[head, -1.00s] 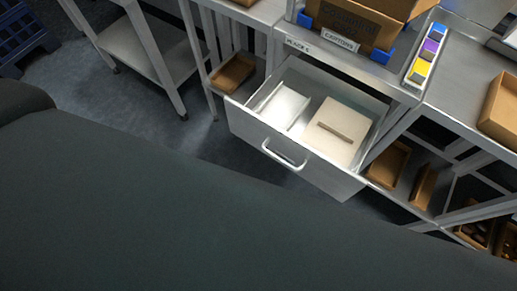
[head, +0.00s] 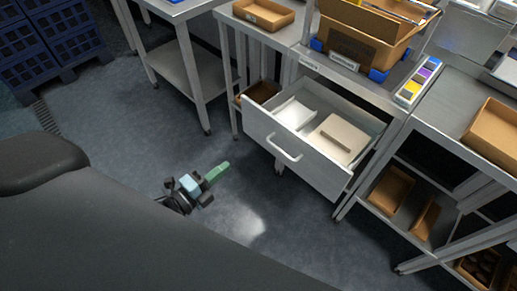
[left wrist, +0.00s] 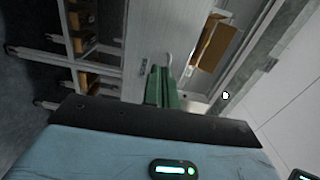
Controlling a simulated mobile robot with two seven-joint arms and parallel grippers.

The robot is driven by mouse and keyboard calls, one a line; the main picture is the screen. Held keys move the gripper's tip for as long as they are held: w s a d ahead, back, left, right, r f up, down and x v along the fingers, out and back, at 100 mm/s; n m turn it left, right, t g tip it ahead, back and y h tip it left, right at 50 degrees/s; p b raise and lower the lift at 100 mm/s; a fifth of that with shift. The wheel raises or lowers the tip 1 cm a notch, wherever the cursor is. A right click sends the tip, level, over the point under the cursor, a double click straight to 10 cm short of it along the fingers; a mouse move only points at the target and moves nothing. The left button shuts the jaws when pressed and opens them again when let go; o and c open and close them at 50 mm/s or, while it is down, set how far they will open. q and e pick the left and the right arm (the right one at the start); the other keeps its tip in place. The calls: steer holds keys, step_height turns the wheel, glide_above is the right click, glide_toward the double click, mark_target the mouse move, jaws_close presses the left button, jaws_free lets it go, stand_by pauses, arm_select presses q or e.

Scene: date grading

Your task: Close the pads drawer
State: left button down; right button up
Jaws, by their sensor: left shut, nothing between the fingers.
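The pads drawer (head: 262,128) stands pulled open below the worktop in the head view. It has a grey front and a bar handle (head: 283,150). Inside lie a white stack of pads (head: 295,115) and a beige block with a darker strip (head: 335,140). My left gripper (head: 222,169), with green fingers, is shut and empty. It is over the floor in front of the drawer, left of and below the handle, apart from it. In the left wrist view the green fingers (left wrist: 162,88) point towards the grey drawer front (left wrist: 145,35). My right gripper is not in view.
A cardboard carton (head: 365,40) stands on the worktop above the drawer. A shelf unit with brown trays (head: 390,188) is to the right, and a grey side table (head: 190,65) to the left. Blue crates (head: 50,45) stand at far left. The floor before the drawer is clear.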

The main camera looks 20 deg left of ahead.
arm_select(q)
steer(key=shift+w+r, duration=0.1)
steer(key=shift+w, duration=0.1)
glide_toward(266, 133)
steer(key=x, duration=0.6)
steer(key=shift+w+d+p, duration=0.1)
steer(key=shift+w+p, duration=0.3)
stand_by(0.3)
